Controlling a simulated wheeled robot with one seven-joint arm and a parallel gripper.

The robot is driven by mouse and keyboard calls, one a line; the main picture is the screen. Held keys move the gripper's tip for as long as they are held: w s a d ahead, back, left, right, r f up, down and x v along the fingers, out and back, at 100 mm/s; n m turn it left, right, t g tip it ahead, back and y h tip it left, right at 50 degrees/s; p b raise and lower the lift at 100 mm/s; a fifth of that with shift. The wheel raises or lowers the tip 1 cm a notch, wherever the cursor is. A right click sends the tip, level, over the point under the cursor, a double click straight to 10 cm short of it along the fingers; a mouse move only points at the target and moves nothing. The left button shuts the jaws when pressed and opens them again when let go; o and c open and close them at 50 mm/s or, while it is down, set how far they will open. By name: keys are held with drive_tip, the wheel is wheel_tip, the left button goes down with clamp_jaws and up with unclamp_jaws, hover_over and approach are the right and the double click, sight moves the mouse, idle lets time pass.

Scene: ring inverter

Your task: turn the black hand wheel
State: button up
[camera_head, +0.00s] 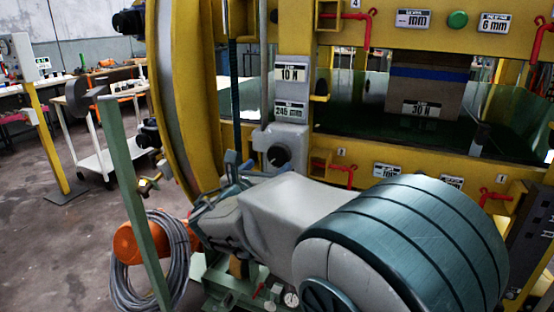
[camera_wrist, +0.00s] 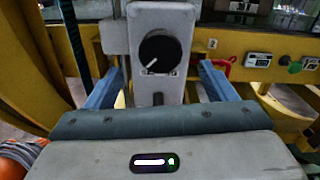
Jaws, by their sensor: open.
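A round black knob (camera_head: 278,156) with a pale pointer mark sits on the front of a grey box (camera_head: 289,138) on the yellow frame. It is the black turning part nearest my gripper; I cannot tell for sure that it is the hand wheel. In the wrist view the knob (camera_wrist: 160,53) shows between and beyond my two blue fingers. My gripper (camera_wrist: 160,71) is open and empty, with its fingers spread to either side of the box's lower part. In the head view my gripper (camera_head: 238,166) is left of and slightly below the knob, apart from it, partly hidden by my arm.
A dark disc (camera_head: 77,97) tops a green post (camera_head: 130,190) at left. A coiled grey hose (camera_head: 150,262) hangs by it. Red handles (camera_head: 350,174) and labelled plates line the yellow frame (camera_head: 420,156). A large curved yellow ring (camera_head: 180,105) stands left of the box.

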sight(277, 157)
drive_tip(key=x, duration=0.7)
drive_tip(key=shift+w+d+b, duration=0.1)
drive_tip(key=shift+w+b, duration=0.1)
drive_tip(key=shift+b, duration=0.1)
drive_tip(key=shift+f, duration=0.1)
drive_tip(key=c, duration=1)
